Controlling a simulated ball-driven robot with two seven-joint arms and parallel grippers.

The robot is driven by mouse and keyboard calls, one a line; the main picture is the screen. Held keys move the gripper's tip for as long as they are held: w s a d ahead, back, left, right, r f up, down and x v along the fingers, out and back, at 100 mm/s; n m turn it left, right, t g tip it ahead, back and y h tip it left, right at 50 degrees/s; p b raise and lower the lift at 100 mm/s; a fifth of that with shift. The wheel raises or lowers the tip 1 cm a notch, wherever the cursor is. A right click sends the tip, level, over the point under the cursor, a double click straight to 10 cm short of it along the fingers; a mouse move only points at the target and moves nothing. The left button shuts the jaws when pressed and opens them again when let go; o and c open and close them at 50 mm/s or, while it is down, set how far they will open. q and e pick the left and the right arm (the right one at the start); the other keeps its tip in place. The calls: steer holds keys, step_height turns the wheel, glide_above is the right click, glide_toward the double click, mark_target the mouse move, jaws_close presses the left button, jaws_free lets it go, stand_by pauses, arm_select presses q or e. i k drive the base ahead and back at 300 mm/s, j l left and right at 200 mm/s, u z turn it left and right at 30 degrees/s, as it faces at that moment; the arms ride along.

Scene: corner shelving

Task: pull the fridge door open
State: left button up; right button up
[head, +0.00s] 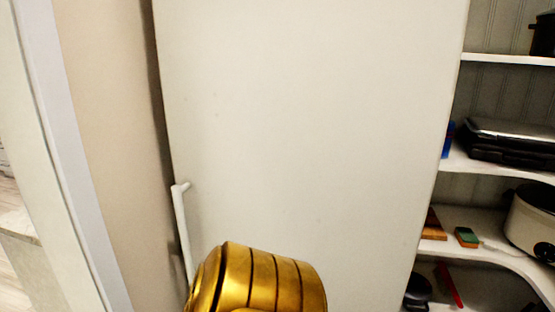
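The fridge door (310,120) is a tall, plain white panel that fills the middle of the head view. It looks closed, with a narrow dark gap along its left edge. A slim white vertical handle (181,228) sits near that left edge, low in the view. Its upper end bends in to the door; its lower end is not clearly visible. A gold, ribbed part of my own arm rises at the bottom centre, in front of the door and just right of the handle. Neither gripper's fingers show, so any contact with the handle cannot be seen.
White corner shelves (500,160) stand right of the fridge. They hold a black appliance (510,140), a cream slow cooker (532,222), a dark pot (543,35) and a green-and-orange sponge (466,237). A beige wall (110,120) stands close on the left, with an opening beyond.

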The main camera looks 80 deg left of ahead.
mark_target(313, 133)
steer(key=u, duration=2.65)
